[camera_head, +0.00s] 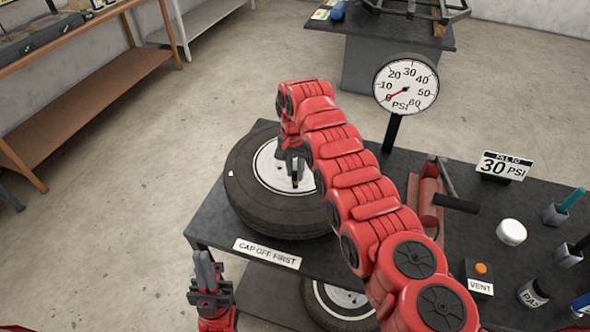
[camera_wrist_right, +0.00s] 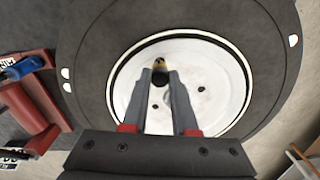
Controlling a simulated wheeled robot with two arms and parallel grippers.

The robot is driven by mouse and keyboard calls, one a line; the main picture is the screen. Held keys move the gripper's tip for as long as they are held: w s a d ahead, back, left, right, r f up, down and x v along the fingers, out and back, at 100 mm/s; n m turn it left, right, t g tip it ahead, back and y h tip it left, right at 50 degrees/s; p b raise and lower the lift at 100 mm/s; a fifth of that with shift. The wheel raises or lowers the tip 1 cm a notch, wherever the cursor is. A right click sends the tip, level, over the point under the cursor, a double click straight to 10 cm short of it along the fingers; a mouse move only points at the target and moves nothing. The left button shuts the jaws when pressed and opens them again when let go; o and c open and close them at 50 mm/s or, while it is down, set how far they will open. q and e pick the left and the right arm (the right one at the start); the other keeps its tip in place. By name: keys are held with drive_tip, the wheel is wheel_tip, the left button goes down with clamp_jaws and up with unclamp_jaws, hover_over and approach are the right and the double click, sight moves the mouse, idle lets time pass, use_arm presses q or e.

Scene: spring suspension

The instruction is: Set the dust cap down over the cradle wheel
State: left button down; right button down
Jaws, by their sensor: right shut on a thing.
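The cradle wheel (camera_head: 247,205), a black tire with a white rim, lies flat on the dark table. My right gripper (camera_head: 295,183) points down over the rim, with its arm crossing from the lower right. In the right wrist view its fingers (camera_wrist_right: 162,85) are shut on a small dark piece, apparently the dust cap (camera_wrist_right: 158,73), with a yellow part at its tip. Whether the cap touches the valve stem is unclear. My left gripper (camera_head: 204,270) is empty in front of the table's left corner, its fingers close together; their gap cannot be judged.
A PSI gauge (camera_head: 406,86) reading near 0 stands behind the wheel. A red pump (camera_head: 431,205), a white round lid (camera_head: 512,232), a VENT box (camera_head: 479,275) and small pots are to the right. A CAP OFF FIRST sign (camera_head: 267,253) is at the front edge. Another wheel (camera_head: 318,300) sits below.

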drive_tip(key=c, duration=0.6)
unclamp_jaws()
drive_tip(key=shift+f, duration=0.1)
drive_tip(key=shift+r, duration=3.6)
